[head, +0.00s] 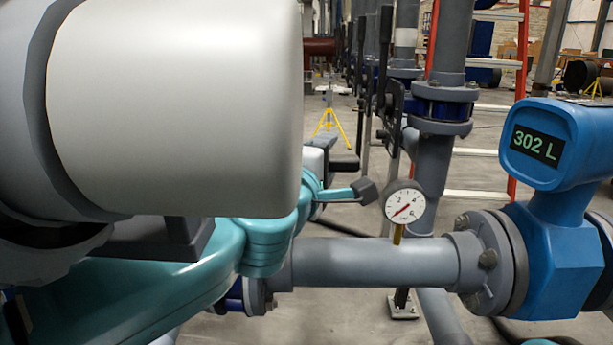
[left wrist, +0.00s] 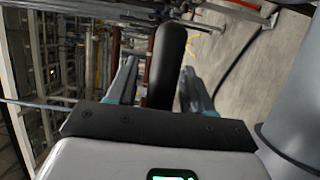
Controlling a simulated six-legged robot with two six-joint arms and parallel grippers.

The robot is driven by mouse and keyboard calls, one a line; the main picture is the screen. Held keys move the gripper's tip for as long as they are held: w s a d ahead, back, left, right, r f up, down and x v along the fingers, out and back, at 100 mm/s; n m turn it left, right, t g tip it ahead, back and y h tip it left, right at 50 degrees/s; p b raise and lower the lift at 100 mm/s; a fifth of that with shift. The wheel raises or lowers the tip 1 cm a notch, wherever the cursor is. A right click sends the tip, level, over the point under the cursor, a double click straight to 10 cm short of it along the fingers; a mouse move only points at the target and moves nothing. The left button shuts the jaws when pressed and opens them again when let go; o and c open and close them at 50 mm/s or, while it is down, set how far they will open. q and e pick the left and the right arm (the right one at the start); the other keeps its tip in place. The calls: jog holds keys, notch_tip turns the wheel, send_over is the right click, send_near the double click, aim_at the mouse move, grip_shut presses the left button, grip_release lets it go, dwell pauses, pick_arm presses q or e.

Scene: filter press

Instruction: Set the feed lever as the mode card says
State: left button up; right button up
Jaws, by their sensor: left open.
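My left gripper (head: 356,178) shows past my large arm links in the head view, its fingers apart and dark-tipped. In the left wrist view the two fingers of my left gripper (left wrist: 159,66) stand open. A thick black rounded bar (left wrist: 168,62) shows between them, apparently a lever grip; I cannot tell whether the fingers touch it. In the head view upright black handles (head: 385,40) stand above a dark plate (head: 394,104) by the pipes. I cannot tell which one is the feed lever. No mode card is readable.
A round gauge (head: 404,207) sits on a grey horizontal pipe (head: 375,262). A blue flow meter (head: 548,140) at the right reads 302 L. A grey vertical pipe (head: 451,40) stands behind. A red ladder (head: 523,55) and a yellow tripod (head: 328,120) are farther back.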

pick_arm(q)
jog(key=p+v, duration=0.1)
jog(key=v, duration=1.4)
jog(key=shift+s, duration=0.2)
jog(key=shift+s, duration=0.1)
